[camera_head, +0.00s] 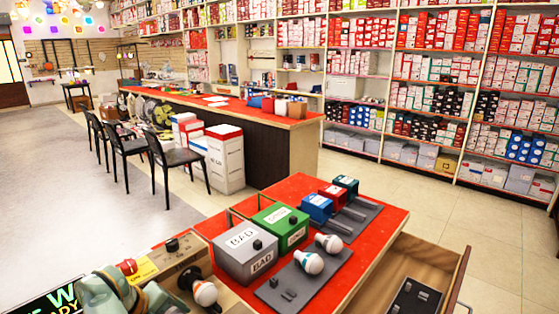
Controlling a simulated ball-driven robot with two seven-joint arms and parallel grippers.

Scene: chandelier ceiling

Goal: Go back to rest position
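My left arm shows as grey-green links at the bottom left, beside a tester box (160,262) with a red button and a yellow label. My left gripper cannot be made out clearly there. A white bulb with an orange collar (205,293) is by the tester's front, next to dark parts; I cannot tell if anything grips it. My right arm and gripper are out of view. Two bulbs, one with a teal collar (308,262) and one with an orange collar (329,243), lie on a grey tray (320,277).
A grey "BAD" box (238,262) and a green box (280,227) stand on the red-topped table (385,218). Blue (316,207), red and teal boxes stand behind. An open drawer (425,265) juts out at right. Chairs, a long counter and stocked shelves lie beyond.

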